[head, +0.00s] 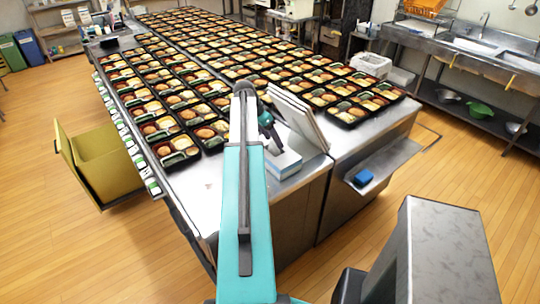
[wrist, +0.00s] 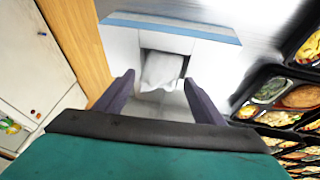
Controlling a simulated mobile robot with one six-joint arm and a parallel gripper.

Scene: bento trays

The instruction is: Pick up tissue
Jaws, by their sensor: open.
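A white tissue (wrist: 162,72) sticks up from the dark slot of a tissue box (wrist: 122,42) with blue edges in the wrist view. My gripper (wrist: 158,82) is open, with its two dark fingers to either side of the tissue and apart from it in the picture. In the head view the box (head: 285,163) stands on the steel table near its front edge, just right of my teal arm. My gripper (head: 268,130) reaches down beside the box there.
Rows of filled bento trays (head: 182,150) cover most of the steel table (head: 205,185). A leaning stack of pale panels (head: 300,120) stands close to my gripper. A blue item (head: 363,177) lies on a side shelf. A yellow bin (head: 105,160) hangs at the left.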

